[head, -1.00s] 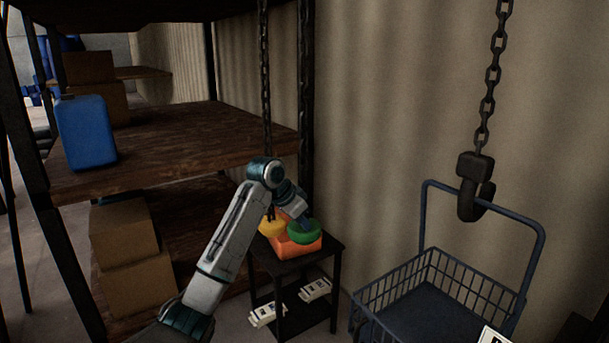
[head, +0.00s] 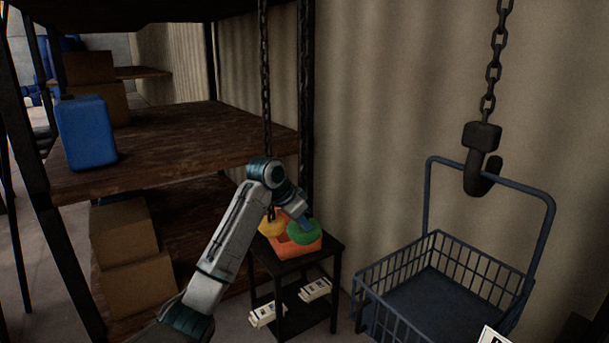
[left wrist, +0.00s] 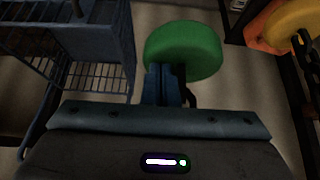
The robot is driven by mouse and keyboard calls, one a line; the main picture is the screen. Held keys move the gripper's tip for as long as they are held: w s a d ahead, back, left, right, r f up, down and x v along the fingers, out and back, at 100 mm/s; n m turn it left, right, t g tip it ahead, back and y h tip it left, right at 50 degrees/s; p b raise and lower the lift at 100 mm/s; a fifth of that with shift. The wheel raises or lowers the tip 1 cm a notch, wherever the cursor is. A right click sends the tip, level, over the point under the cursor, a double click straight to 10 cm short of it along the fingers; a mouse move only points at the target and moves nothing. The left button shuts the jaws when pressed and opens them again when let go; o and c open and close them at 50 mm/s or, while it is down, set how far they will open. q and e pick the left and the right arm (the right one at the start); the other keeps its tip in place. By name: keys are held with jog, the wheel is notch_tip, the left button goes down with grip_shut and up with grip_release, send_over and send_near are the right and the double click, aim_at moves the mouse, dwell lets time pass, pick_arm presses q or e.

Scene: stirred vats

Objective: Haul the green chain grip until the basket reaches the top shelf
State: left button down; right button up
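The green chain grip (head: 304,233) is a round disc in front of an orange box by the wall. In the left wrist view it (left wrist: 185,48) sits at the fingertips. My left gripper (head: 303,222) is at the grip; its fingers (left wrist: 165,82) look closed together on it, partly hiding its near edge. The dark wire basket (head: 437,237) hangs by its tall handle from a black hook (head: 481,165) on a chain, at the right. The shelf rack (head: 190,135) stands at the left; its top board is cut off above. My right gripper is not in view.
A blue canister (head: 85,133) and cartons (head: 136,285) fill the rack's left side. The corrugated wall is close behind.

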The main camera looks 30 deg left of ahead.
aim_at(303, 244)
pick_arm(q)
jog(key=shift+f, duration=0.1)
notch_tip(303, 244, down, 8)
jog(key=shift+r, duration=4.05)
